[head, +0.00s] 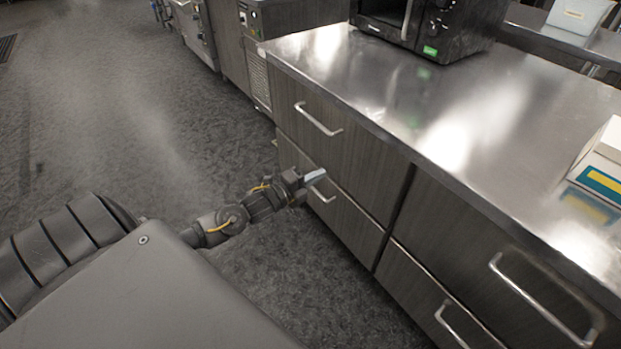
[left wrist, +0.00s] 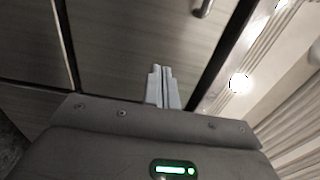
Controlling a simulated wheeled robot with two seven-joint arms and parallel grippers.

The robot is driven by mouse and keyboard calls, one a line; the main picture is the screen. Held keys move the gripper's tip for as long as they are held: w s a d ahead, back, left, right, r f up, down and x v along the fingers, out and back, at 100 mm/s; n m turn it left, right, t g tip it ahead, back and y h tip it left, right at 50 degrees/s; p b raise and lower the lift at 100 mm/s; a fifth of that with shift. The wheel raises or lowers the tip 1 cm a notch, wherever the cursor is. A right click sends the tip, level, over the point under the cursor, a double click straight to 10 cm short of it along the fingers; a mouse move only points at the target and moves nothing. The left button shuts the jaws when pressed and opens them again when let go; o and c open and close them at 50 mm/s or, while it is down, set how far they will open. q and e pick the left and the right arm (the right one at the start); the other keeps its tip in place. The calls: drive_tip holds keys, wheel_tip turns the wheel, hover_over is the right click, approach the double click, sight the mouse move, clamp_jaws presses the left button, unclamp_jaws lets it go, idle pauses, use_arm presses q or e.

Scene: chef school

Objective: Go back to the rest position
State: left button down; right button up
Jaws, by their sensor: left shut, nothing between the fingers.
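My left gripper (head: 314,178) reaches in from the left at the front of a dark wood-grain cabinet (head: 350,150). Its fingers are together and empty. In the head view they appear over or beside the bar handle (head: 321,187) of a lower drawer; I cannot tell whether they touch it. In the left wrist view the closed fingers (left wrist: 162,85) point at a drawer front, and a handle end (left wrist: 203,8) shows at the top, apart from them. My right gripper is not in view.
The cabinet has a steel countertop (head: 420,90) and more drawers with bar handles, one at upper left (head: 318,119). A black microwave (head: 430,25) and a white box (head: 605,160) stand on top. The grey floor (head: 110,120) at left is clear.

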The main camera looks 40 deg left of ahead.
use_arm(q)
drive_tip(key=shift+v, duration=1)
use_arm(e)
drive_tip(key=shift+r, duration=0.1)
